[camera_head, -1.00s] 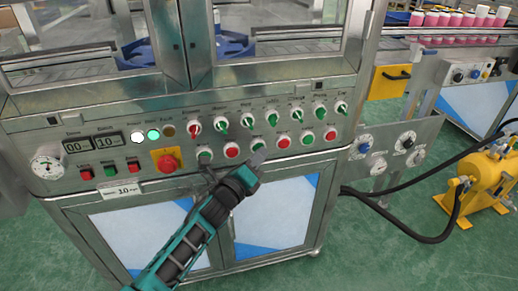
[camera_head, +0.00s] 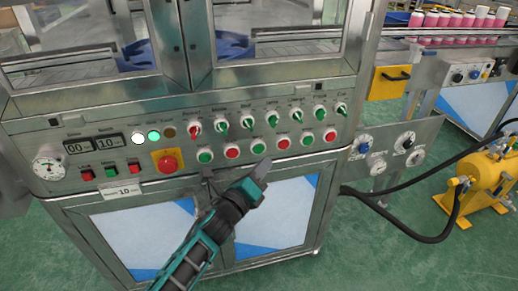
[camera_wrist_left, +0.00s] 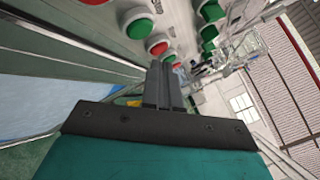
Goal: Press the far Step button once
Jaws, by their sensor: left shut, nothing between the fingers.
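The metal machine's control panel (camera_head: 185,138) carries a lower row of round push buttons, green and red in turn, under a row of switches. The labels are too small to read, so I cannot tell which button is the far Step one. My left gripper (camera_head: 264,166) is shut and empty, its tip just in front of and below the row, near a green button (camera_head: 258,146) and a red button (camera_head: 283,142). In the left wrist view the closed fingers (camera_wrist_left: 161,82) point toward the panel, with a green button (camera_wrist_left: 139,24) and a red button (camera_wrist_left: 157,45) beyond. Contact is not visible.
A red emergency stop (camera_head: 168,163) on a yellow plate and a pressure gauge (camera_head: 48,165) sit left on the panel. A side bracket with dials (camera_head: 408,142) and a yellow tank (camera_head: 488,182) with a black hose stand to the right.

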